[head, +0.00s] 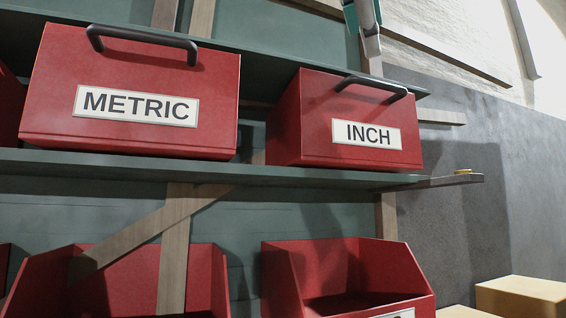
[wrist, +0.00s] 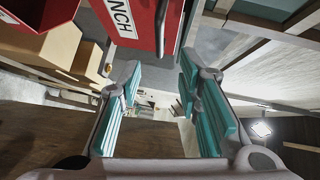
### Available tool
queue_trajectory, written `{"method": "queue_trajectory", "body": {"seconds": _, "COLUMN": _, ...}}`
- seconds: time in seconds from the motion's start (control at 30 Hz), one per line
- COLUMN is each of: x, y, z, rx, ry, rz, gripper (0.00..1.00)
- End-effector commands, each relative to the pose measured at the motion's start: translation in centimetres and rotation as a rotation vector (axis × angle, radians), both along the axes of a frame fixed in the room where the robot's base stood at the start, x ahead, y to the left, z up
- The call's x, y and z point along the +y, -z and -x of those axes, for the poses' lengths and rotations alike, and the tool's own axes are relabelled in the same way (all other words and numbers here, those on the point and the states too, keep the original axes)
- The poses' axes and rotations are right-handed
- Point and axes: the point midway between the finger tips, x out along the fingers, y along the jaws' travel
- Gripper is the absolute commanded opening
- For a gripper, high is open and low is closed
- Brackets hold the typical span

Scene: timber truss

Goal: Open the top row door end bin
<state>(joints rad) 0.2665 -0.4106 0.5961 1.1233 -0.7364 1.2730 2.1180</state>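A red bin labelled INCH (head: 345,128) stands at the right end of the upper shelf in the head view, its front shut. A dark bar handle (head: 372,85) runs along its top front edge. The bin also shows, turned, at the top of the wrist view (wrist: 138,20), with the handle (wrist: 161,25) beside it. My gripper (wrist: 160,84) is open with teal pads and nothing between them. In the head view part of it (head: 368,28) shows above the handle, cut by the top edge. I see no contact with the handle.
A similar shut red bin labelled METRIC (head: 130,100) stands to the left on the shelf (head: 240,170). Open-topped red bins (head: 345,275) sit below. Cardboard boxes (head: 520,295) stand lower right. The space right of the shelf looks clear.

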Motion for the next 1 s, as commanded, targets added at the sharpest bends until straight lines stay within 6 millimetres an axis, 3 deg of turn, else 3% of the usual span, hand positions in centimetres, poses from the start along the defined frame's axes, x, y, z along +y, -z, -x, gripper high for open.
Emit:
{"method": "queue_trajectory", "body": {"seconds": 0.6, "x": -5.0, "y": 1.6, "z": -9.5, "rx": 0.006, "ry": 0.0, "rz": 0.001, "gripper": 0.32}}
{"method": "queue_trajectory", "body": {"seconds": 0.8, "x": -5.9, "y": 1.8, "z": -11.2, "rx": 0.003, "ry": 0.0, "rz": 0.002, "gripper": 0.32}}
{"method": "queue_trajectory", "body": {"seconds": 1.0, "x": -6.1, "y": 1.9, "z": -11.6, "rx": 0.003, "ry": -0.001, "rz": 0.002, "gripper": 0.32}}
